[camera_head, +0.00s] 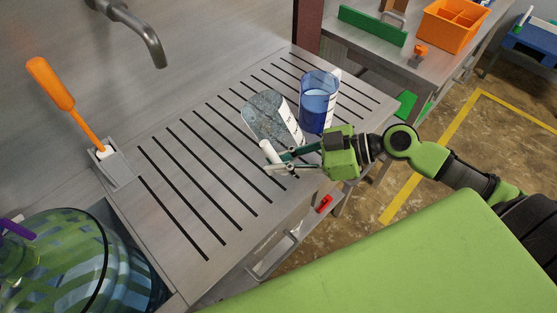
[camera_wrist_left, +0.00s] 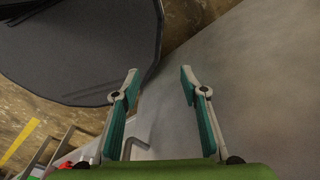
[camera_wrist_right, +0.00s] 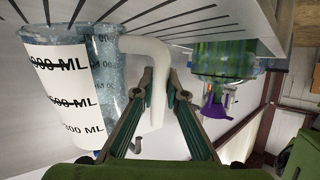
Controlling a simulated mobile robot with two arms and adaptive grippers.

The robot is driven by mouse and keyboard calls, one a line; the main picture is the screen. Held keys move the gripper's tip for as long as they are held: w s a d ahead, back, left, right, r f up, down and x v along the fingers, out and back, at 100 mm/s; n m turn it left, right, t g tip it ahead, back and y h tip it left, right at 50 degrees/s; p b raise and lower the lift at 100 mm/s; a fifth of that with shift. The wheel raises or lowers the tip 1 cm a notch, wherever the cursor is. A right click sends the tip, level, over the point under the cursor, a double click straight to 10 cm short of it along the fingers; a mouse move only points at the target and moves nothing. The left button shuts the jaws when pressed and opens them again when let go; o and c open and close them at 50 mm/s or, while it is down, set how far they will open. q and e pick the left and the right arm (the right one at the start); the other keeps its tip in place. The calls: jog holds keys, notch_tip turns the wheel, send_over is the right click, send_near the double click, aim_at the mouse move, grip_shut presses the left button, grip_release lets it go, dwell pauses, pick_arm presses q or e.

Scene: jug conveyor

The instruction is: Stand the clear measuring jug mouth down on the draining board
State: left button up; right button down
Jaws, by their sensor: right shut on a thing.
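The clear measuring jug (camera_head: 262,112), greyish with a white label, is tilted over the right part of the slotted draining board (camera_head: 180,150). In the right wrist view the jug (camera_wrist_right: 70,90) shows large ML markings, and its wider end is toward the board. I cannot tell whether it touches the board. My right gripper (camera_head: 272,160) is shut on the jug's white handle (camera_wrist_right: 158,75); fingers flank it in the right wrist view. My left gripper (camera_wrist_left: 160,80) is open and empty, seen only in the left wrist view.
A blue jug (camera_head: 318,98) stands close to the clear jug's right. An orange-handled brush (camera_head: 50,83) stands in a holder at the board's left end. A large green-patterned glass vessel (camera_head: 70,265) is at lower left. The board's left and middle are bare.

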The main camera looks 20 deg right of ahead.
jog(key=shift+f+b, duration=1.65)
jog(key=shift+b, duration=0.05)
dwell(1.2)
dwell(0.4)
jog(key=c, duration=2)
grip_release()
jog(key=shift+o, duration=0.2)
jog(key=v, duration=1.2)
